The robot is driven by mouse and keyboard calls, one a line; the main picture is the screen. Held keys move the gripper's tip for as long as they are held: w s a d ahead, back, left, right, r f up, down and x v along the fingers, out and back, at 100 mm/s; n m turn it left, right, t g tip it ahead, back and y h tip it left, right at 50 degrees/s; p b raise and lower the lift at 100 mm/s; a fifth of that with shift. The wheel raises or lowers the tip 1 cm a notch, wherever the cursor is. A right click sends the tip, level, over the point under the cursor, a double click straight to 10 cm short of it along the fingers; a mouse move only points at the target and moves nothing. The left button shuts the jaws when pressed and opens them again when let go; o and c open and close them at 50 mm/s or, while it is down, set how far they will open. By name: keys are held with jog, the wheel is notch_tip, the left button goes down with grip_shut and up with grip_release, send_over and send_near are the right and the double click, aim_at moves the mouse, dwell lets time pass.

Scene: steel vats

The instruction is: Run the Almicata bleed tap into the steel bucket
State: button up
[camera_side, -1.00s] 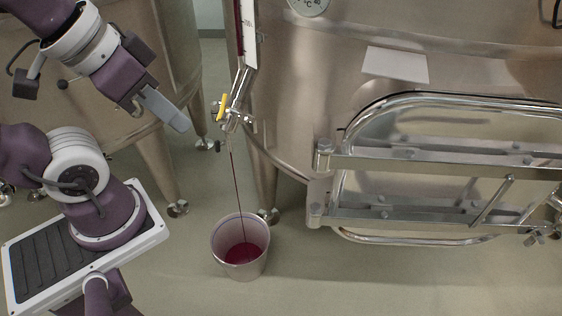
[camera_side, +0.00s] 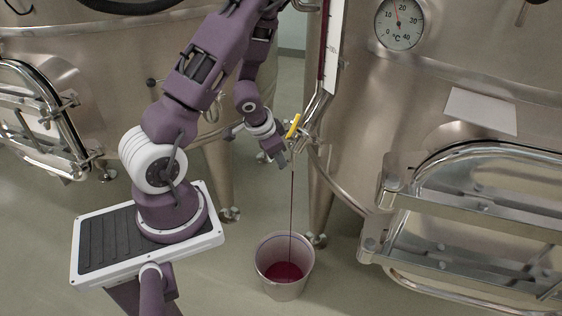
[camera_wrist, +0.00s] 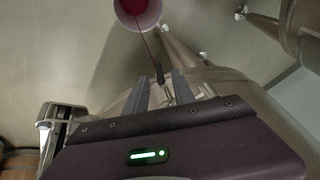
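The bleed tap (camera_side: 297,148) sits low on the vat at the right, with a yellow lever (camera_side: 293,125) above it. A thin dark red stream falls from it into the steel bucket (camera_side: 264,262) on the floor. The bucket holds a shallow pool of red liquid (camera_side: 284,271). My gripper (camera_side: 280,160) is beside the tap, on its left. In the wrist view my gripper (camera_wrist: 162,76) is open, its two fingers apart. A small dark piece (camera_wrist: 160,73) shows between the fingertips; I cannot tell whether either finger touches it. The bucket (camera_wrist: 150,20) is at the top.
The vat (camera_side: 390,105) carries a dial thermometer (camera_side: 399,22), a blank white label (camera_side: 481,110) and a framed hatch (camera_side: 480,190) at the right. Another vat (camera_side: 100,60) stands behind my arm, with metal legs. The floor around the bucket is clear.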

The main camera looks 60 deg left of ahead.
jog(key=x, duration=0.3)
jog(key=shift+w+f, duration=0.15)
jog(key=shift+f, duration=0.15)
jog(key=shift+c, duration=0.2)
grip_shut()
